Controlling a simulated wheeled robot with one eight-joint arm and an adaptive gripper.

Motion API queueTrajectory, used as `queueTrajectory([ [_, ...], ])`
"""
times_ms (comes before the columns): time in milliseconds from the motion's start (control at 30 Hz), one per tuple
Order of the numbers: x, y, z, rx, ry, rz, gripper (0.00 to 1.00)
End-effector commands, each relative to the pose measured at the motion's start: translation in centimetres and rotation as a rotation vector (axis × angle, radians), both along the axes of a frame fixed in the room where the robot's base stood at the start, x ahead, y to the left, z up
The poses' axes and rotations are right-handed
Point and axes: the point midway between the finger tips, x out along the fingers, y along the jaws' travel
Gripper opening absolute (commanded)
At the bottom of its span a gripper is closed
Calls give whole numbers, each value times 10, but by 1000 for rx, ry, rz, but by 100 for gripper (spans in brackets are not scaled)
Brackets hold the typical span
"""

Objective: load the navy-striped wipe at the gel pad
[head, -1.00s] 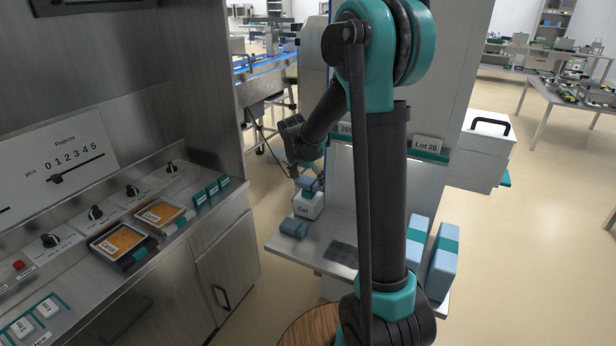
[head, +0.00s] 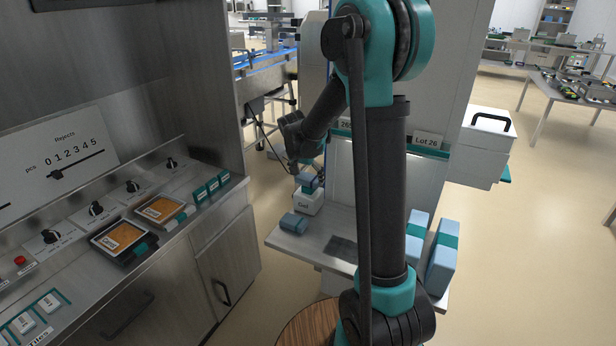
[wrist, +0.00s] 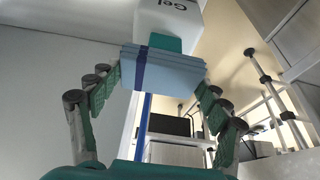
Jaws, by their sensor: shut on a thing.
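The navy-striped wipe is a light blue folded block (wrist: 160,72) with a dark blue band, in the middle of the wrist view. My gripper (wrist: 165,82) is shut on it, with a green-padded finger on each side. In the head view the wipe (head: 307,182) shows small at my gripper (head: 308,172), right at the top of a white block marked "Gel" (head: 306,203). That block (wrist: 168,18) lies just beyond the wipe in the wrist view, with a teal part between them. I cannot tell whether the wipe touches the teal part.
Blue and teal packs (head: 442,255) stand at the shelf's right. The steel control counter (head: 190,235) is at left. Floor is open at right.

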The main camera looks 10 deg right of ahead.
Motion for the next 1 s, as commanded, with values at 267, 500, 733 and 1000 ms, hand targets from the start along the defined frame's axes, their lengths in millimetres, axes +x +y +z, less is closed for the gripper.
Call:
queueTrajectory([
  [267,0,0,-3,0,0,0,54],
  [500,0,0,-6,0,0,0,54],
  [733,0,0,-8,0,0,0,54],
  [1000,0,0,-11,0,0,0,54],
])
